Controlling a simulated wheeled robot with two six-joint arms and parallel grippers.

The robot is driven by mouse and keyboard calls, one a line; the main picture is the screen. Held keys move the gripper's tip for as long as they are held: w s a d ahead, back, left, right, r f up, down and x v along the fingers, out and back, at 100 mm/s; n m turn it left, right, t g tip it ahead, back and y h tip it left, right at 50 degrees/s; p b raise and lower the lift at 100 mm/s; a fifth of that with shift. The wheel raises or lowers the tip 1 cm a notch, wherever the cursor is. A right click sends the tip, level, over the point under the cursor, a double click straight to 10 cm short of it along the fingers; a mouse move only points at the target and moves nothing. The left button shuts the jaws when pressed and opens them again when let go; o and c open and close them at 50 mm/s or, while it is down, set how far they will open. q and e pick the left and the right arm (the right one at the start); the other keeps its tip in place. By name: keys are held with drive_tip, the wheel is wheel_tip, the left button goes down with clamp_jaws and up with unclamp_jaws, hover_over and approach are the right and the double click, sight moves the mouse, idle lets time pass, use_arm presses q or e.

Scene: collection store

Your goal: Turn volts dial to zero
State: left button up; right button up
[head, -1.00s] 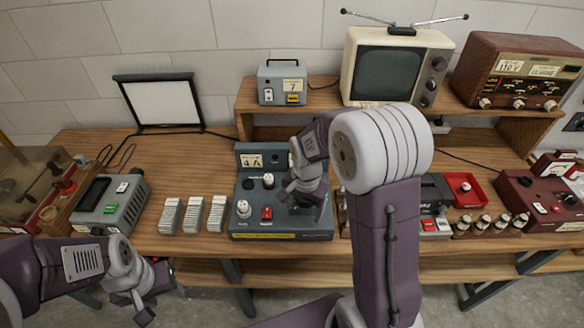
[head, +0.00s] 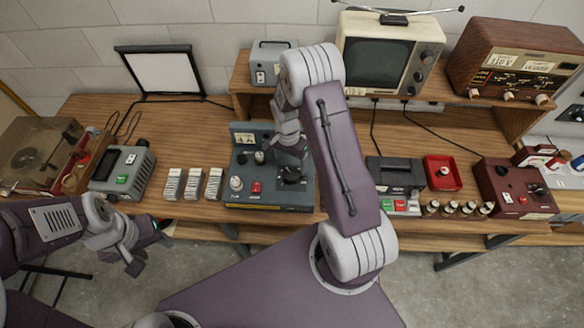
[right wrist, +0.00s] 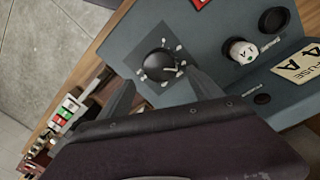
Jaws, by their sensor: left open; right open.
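The blue-grey power unit (head: 268,206) sits near the front of the bench, with several knobs and a red switch (head: 256,188) on top. A black dial (head: 291,175) is at its right; in the right wrist view this dial (right wrist: 158,64) has pale marks around it and a white pointer line aimed right. I cannot read any label on it. My right gripper (head: 290,150) is over the unit, close behind the dial in the picture. In the right wrist view my right gripper (right wrist: 160,92) is open, its fingers apart below the dial. My left gripper (head: 145,256) is open and empty before the bench edge.
Several pale blocks (head: 193,184) and a grey-green meter (head: 122,175) stand left of the unit. A dark box (head: 395,173), a red tray (head: 442,172) and a maroon box (head: 515,188) stand right. A shelf behind holds a television (head: 385,55) and a radio (head: 515,60).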

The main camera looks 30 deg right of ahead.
sight(292, 172)
wheel_tip(292, 172, down, 4)
drive_tip(key=shift+s+f+p, duration=0.1)
drive_tip(key=shift+s+p, duration=0.05)
drive_tip(key=shift+p, duration=0.35)
drive_tip(key=shift+a+f, duration=0.1)
drive_tip(key=shift+f, duration=0.15)
drive_tip(key=c, duration=1.4)
drive_tip(key=shift+o, duration=0.2)
